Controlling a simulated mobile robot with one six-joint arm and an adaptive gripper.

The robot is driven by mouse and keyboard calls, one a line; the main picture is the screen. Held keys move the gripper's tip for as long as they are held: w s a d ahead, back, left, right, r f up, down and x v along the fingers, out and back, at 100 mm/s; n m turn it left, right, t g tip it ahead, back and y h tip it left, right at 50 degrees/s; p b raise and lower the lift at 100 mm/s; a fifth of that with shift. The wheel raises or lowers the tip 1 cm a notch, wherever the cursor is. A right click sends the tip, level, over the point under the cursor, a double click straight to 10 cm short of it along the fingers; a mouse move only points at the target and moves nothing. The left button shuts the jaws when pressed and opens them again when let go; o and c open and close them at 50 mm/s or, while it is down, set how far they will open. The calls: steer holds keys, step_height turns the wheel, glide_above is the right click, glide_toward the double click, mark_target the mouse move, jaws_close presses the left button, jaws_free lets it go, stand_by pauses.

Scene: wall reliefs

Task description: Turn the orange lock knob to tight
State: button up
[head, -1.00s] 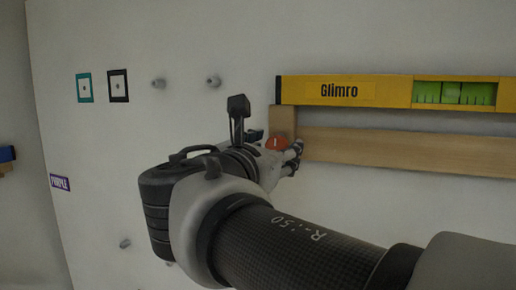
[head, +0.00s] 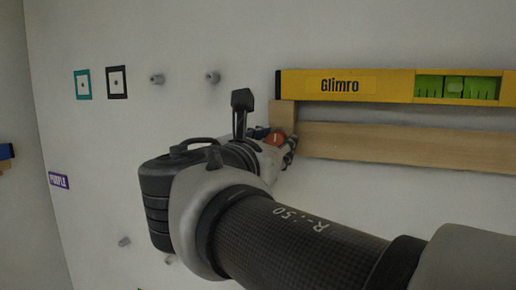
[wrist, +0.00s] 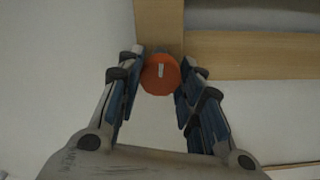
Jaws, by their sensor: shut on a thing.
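The orange lock knob (wrist: 160,83) sits on the wooden frame's left upright, with a short white mark on its face pointing almost straight up. In the wrist view it lies between the fingertips of my gripper (wrist: 159,76), which is shut on it from both sides. In the head view the knob (head: 275,138) shows only in part behind my gripper (head: 277,145). A yellow spirit level (head: 375,86) marked "Glimro" lies along the top of the frame, its green vial window at the right. No tight or loose marking is readable.
A wooden rail (head: 410,147) runs right from the knob below the level. Several grey pegs stick out of the wall, one at upper left (head: 157,79). Teal (head: 83,84) and black (head: 116,82) square plates and a purple label (head: 59,180) are on the wall further left.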

steer(key=m+b, duration=2.2)
steer(key=m, duration=1.3)
steer(key=shift+f, duration=0.1)
stand_by(0.5)
steer(key=o, duration=1.1)
steer(key=shift+c, duration=0.2)
steer(key=shift+s+r, duration=0.1)
steer(key=shift+r, duration=0.1)
